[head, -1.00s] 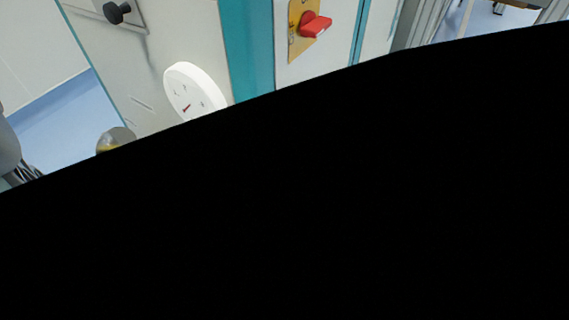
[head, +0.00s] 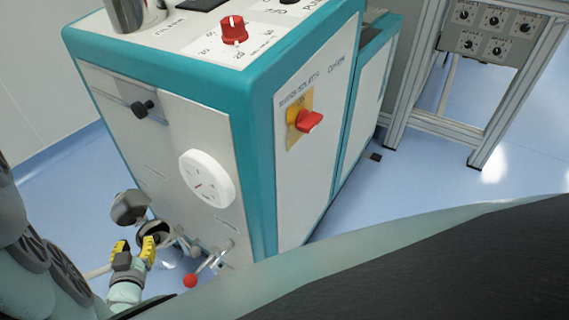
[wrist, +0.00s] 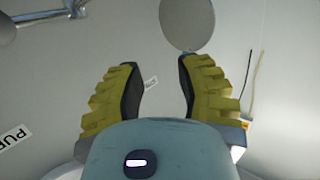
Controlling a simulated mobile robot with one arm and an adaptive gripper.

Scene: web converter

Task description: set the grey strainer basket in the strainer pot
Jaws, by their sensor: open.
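My gripper (head: 134,246) is low at the left of the head view, by the machine's front. Its two yellow-padded fingers are apart, with nothing seen held between them. The wrist view also shows the gripper (wrist: 159,72) open and empty. Just beyond the fingers is a dark round opening in a metal pot, which looks like the strainer pot (head: 160,232); the fingers partly cover it. A grey, faceted cap-like part (head: 130,206) is above and left of the pot. I cannot make out the grey strainer basket for certain in either view.
The white and teal machine (head: 170,130) fills the centre left. A white round dial (head: 207,178), a red switch (head: 308,120) and a red-knobbed lever (head: 191,280) stick out from it. My own body covers the lower edge.

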